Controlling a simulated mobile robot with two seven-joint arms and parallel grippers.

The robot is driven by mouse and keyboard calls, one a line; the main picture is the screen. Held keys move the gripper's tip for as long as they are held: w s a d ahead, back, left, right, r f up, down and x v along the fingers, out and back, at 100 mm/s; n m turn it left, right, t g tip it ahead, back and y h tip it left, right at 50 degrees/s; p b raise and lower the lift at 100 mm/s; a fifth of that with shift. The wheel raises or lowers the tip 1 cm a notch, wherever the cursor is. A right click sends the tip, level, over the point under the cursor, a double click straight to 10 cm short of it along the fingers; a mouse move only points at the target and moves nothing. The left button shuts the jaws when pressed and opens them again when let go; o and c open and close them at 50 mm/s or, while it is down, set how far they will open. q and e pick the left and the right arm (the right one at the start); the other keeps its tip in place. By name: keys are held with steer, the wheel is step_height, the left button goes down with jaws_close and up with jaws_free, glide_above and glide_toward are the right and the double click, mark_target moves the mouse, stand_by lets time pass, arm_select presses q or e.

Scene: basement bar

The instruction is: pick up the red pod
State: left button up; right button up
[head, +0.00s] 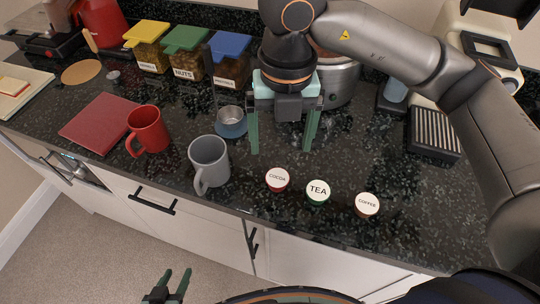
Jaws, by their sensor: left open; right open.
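The red pod (277,180), with a white lid reading COCOA, sits on the dark speckled counter (330,245) near its front edge. To its right are a green pod (318,192) reading TEA and a brown pod (367,205) reading COFFEE. My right gripper (282,149) is open and empty, with its fingers pointing down. In the picture it is just above the red pod; its exact height over the counter is hard to tell. My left gripper (175,275) is open and empty at the bottom, in front of the cabinets and away from the pods.
A grey mug (208,162), a red mug (148,130) and a small metal cup (231,120) stand left of the pods. Behind are lidded jars (186,57) and a metal pot (343,80). A coffee machine's drip tray (434,136) is at right. The counter's front right is clear.

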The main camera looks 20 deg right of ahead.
glide_above(278, 177)
steer(key=f, duration=0.6)
steer(key=shift+s+d+f, duration=0.25)
steer(key=shift+s+f, duration=0.1)
steer(key=shift+w+a+f+p, duration=0.15)
steer(key=shift+f+p, duration=0.15)
steer(key=shift+f, duration=1.1)
steer(key=shift+w+a+f+p, duration=0.15)
steer(key=shift+f+p, duration=0.15)
steer(key=shift+f, duration=1.05)
steer(key=c, duration=1.3)
steer(key=shift+c, duration=0.2)
